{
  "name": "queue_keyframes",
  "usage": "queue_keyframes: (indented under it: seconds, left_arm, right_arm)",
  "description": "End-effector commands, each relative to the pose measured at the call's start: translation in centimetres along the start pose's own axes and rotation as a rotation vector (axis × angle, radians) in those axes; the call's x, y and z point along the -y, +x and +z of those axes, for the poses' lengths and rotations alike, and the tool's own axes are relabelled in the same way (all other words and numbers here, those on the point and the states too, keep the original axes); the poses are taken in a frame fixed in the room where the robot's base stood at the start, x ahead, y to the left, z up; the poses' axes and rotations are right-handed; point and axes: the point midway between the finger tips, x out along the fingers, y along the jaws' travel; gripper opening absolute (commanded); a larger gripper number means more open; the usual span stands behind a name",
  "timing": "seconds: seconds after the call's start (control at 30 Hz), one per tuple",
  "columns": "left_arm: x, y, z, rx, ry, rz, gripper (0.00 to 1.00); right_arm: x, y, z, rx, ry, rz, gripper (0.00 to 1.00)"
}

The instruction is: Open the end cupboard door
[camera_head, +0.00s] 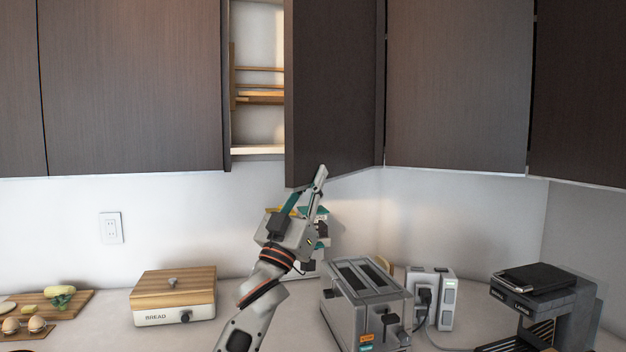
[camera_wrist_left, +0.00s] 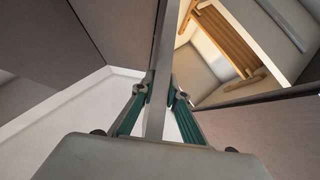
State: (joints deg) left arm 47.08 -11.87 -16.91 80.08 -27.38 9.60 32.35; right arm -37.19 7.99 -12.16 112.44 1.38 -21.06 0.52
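The dark wood cupboard door (camera_head: 333,85) stands ajar in the head view. It is swung out to the right, and the cupboard interior (camera_head: 257,125) with its wooden rack shows at its left. My left gripper (camera_head: 315,182) is at the lower edge of this door, with one finger in front of its face. In the left wrist view, the fingers of my left gripper (camera_wrist_left: 160,88) lie on both sides of the door's pale edge (camera_wrist_left: 165,45) and appear closed on it. The second finger is partly hidden in the head view. My right gripper is not in view.
Closed cupboard doors (camera_head: 130,85) hang to the left and more (camera_head: 457,85) to the right. Below on the counter are a bread box (camera_head: 174,295), a toaster (camera_head: 362,305) and a coffee machine (camera_head: 540,300). The toaster stands close to my left arm.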

Motion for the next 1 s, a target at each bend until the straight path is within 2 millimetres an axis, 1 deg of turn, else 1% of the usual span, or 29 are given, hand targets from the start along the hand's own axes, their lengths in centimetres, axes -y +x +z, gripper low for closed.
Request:
queue_keyframes:
  seconds: [0.03,0.07,0.37,0.47,0.57,0.67,0.8,1.0]
  left_arm:
    - [0.0,0.1,-0.2,-0.004,0.0,0.001,0.24]
    - [0.0,0.1,-0.2,-0.004,0.0,0.001,0.31]
    - [0.0,0.0,-0.1,-0.001,0.0,0.0,0.31]
    - [0.0,-0.3,0.0,-0.001,0.001,0.0,0.31]
    - [0.1,-1.3,0.1,0.001,0.002,-0.001,0.31]
    - [0.1,-3.0,0.1,0.001,0.001,-0.001,0.31]
    - [0.1,-6.0,0.1,0.002,0.0,-0.001,0.31]
    - [0.0,-9.7,0.0,0.0,0.0,0.0,0.31]
  right_arm:
    - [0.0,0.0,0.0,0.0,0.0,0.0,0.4]
    - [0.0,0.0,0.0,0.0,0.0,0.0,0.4]
    - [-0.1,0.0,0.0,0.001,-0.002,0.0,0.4]
    - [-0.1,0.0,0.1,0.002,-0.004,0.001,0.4]
    - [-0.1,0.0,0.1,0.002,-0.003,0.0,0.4]
    - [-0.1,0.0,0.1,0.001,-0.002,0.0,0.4]
    - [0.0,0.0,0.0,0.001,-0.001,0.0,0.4]
    - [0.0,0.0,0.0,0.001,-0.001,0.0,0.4]
